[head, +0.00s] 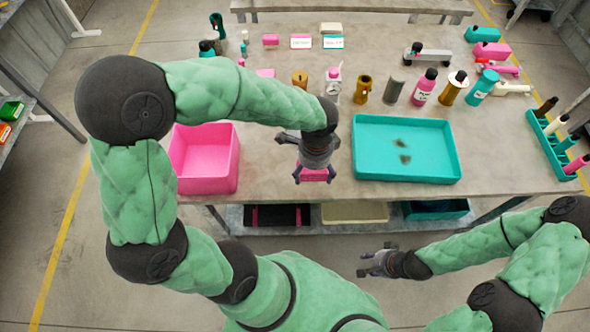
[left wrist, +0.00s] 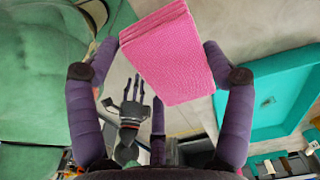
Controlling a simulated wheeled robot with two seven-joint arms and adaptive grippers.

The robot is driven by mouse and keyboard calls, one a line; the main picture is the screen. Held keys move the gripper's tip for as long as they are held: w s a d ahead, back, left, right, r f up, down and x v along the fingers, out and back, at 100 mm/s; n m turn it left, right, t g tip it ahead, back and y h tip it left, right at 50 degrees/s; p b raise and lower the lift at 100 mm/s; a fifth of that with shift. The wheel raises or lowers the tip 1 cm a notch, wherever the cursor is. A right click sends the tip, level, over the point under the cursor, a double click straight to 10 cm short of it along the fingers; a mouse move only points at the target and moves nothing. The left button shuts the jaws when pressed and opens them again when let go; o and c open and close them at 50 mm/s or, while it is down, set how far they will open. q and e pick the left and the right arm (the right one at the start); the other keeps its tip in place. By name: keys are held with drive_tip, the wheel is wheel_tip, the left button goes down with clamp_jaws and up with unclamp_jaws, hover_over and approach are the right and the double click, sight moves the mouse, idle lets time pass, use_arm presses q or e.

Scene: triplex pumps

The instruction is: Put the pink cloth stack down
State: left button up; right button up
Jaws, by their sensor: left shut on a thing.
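The pink cloth stack (left wrist: 168,52) is a thick folded block with a woven texture. In the left wrist view it sits between the purple fingers of my left gripper (left wrist: 160,65), which are shut on it from both sides. In the head view my left gripper (head: 314,176) points down near the table's front edge, between the pink bin and the teal tray, with the stack (head: 313,174) partly hidden by it. I cannot tell whether the stack touches the table. My right gripper (head: 370,263) is open and empty in front of the table.
The grey table (head: 270,180) has clear room around the stack. A pink bin (head: 205,186) stands left and a teal tray (head: 365,172) right. Several bottles, including a pink one (head: 424,87), and pumps stand further back. A teal rack (head: 553,150) is at the right edge.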

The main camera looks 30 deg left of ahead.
use_arm(q)
drive_tip(key=w+a+f+b, duration=0.1)
drive_tip(key=a+f, duration=0.1)
drive_tip(key=w+a+f+b, duration=0.1)
drive_tip(key=a+f, duration=0.1)
drive_tip(key=w+a+f, duration=0.1)
drive_tip(key=a+f, duration=0.1)
drive_tip(key=shift+a+f+b, duration=0.25)
drive_tip(key=shift+f+b, duration=0.15)
drive_tip(key=shift+w+a+f+b, duration=0.15)
drive_tip(key=shift+f+b, duration=0.5)
drive_tip(key=shift+f, duration=1.05)
drive_tip(key=shift+f, duration=0.2)
drive_tip(key=o, duration=1.1)
drive_tip(key=shift+r, duration=0.2)
wheel_tip(320, 180, up, 12)
drive_tip(key=p, duration=0.4)
